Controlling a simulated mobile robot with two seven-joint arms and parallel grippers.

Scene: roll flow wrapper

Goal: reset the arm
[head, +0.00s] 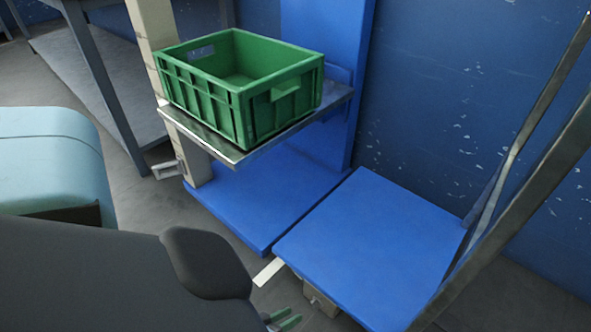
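My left gripper (284,319) shows at the bottom edge, below the end of my dark grey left arm. Its two green fingertips look slightly apart, with nothing seen between them. The rest of the gripper is hidden by the arm or cut off by the frame. It is low, just left of the front corner of the right blue platform (375,240). My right gripper is not in view.
An empty green crate (205,107) stands on a metal shelf (240,153) on a blue stand. A second blue platform (265,195) lies below it. A grey table (95,85) is at the back left. Metal posts (520,190) rise on the right. A blue wall (460,90) closes the back.

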